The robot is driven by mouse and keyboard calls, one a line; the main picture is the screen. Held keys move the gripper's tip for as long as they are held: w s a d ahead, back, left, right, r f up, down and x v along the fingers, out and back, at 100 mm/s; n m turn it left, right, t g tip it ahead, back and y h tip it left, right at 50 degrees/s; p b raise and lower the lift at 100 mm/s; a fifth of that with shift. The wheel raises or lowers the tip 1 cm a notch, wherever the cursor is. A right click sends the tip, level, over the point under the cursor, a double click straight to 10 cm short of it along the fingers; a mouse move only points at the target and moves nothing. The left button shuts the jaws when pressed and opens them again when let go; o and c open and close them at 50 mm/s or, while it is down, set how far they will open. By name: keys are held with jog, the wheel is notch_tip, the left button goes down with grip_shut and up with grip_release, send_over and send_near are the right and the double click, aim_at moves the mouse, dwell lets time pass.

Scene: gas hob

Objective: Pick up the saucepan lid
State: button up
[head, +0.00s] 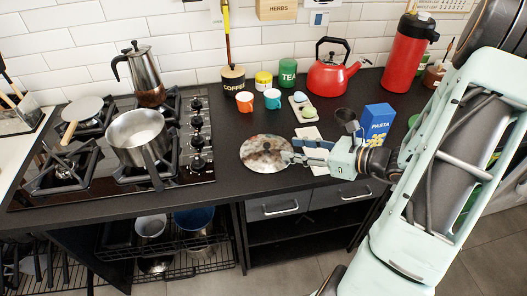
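A round, mottled, shiny disc (266,151), which looks like the saucepan lid, lies on the dark counter to the right of the hob. No knob on it can be made out. My gripper (289,151) is at the disc's right edge, with its fingers pointing left. The two fingers look parted, with nothing seen between them. The lower fingertip overlaps the disc's right rim in the picture; whether it touches cannot be told. The steel saucepan (138,136) stands uncovered on the hob, its dark handle pointing toward the front.
A red kettle (327,76) is further back. The counter in front of the disc is clear.

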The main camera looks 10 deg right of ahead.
aim_at(268, 145)
jog(key=x, duration=1)
jog(key=shift+a+r+b, duration=0.15)
jog(key=shift+b, duration=0.25)
jog(key=shift+c, duration=0.5)
grip_shut()
